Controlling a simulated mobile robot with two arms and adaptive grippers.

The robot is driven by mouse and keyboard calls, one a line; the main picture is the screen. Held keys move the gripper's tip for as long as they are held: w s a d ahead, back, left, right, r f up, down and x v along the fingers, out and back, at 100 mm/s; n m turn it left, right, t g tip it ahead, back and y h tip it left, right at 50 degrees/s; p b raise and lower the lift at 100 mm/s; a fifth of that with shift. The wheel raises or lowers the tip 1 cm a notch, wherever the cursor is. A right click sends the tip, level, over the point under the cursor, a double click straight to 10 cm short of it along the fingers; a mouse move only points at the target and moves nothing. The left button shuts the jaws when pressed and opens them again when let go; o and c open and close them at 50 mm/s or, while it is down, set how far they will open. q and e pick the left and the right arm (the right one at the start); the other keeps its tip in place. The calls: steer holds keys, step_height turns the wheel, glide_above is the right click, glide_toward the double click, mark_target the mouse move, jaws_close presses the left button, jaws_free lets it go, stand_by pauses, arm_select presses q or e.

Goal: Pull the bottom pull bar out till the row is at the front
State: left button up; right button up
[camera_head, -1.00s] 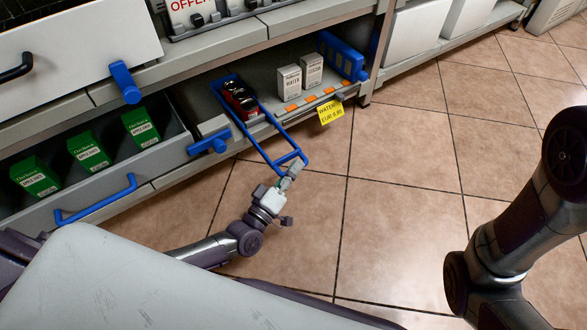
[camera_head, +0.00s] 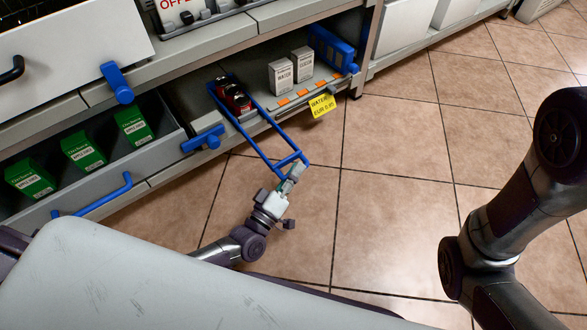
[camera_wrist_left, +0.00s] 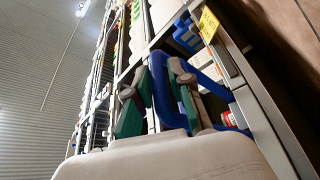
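The blue pull bar (camera_head: 262,152) is a long frame that reaches out from the bottom shelf (camera_head: 290,92) over the floor. The row of dark red items (camera_head: 233,95) sits at its inner end, a little behind the shelf's front edge. My left gripper (camera_head: 293,172) is at the outer crosspiece of the bar. In the left wrist view, the blue bar (camera_wrist_left: 161,92) passes between the two fingers of my left gripper (camera_wrist_left: 160,108), which look closed on it. A red and white item (camera_wrist_left: 229,119) shows beyond. My right gripper is out of view.
White boxes (camera_head: 281,77) and a blue holder (camera_head: 331,49) stand right of the row. A yellow price tag (camera_head: 322,105) hangs at the shelf edge. An open drawer (camera_head: 88,195) with green boxes is at the left. The tiled floor (camera_head: 390,140) in front is clear.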

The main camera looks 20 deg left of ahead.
arm_select(q)
steer(key=shift+o, duration=0.9)
steer(key=v, duration=0.7)
steer(key=shift+s, duration=0.25)
steer(key=shift+a, duration=0.15)
